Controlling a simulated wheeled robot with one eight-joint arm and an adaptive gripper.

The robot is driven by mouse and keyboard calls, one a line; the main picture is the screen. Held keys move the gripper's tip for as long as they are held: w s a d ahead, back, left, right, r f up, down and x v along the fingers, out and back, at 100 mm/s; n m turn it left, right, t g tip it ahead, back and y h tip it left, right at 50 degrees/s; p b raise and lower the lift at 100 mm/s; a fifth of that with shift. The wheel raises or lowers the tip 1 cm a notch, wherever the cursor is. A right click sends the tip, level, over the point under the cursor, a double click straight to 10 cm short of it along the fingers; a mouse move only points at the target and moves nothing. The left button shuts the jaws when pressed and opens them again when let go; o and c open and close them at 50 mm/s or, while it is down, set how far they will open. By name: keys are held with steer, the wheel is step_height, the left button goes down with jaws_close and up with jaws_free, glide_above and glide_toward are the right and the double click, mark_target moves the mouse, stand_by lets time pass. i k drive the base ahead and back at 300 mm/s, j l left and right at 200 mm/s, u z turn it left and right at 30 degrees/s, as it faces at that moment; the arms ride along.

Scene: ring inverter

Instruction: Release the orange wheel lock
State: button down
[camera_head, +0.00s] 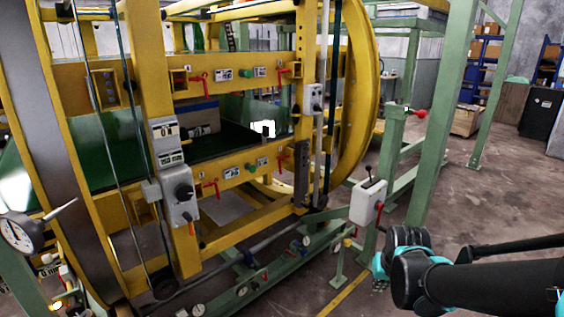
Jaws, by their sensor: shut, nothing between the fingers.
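No part is clearly marked as the orange wheel lock, and I cannot tell which one it is. A small orange-red handle (191,228) hangs under a grey control box (181,197) on the near yellow post. A red lever (419,113) sticks out from the top of a short green post. A white box (368,202) with a black-knobbed lever and a red part stands on the green frame. My black and teal arm (495,284) reaches in from the right, well apart from these parts. I see no gripper fingers.
The large yellow ring frame (362,75) of the inverter fills the left and middle. A green column (444,115) rises between it and the right side. A round gauge (20,233) is at the left edge. Concrete floor (510,195) is clear at the right.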

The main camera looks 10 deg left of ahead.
mark_target(186, 215)
steer(key=u, duration=1.4)
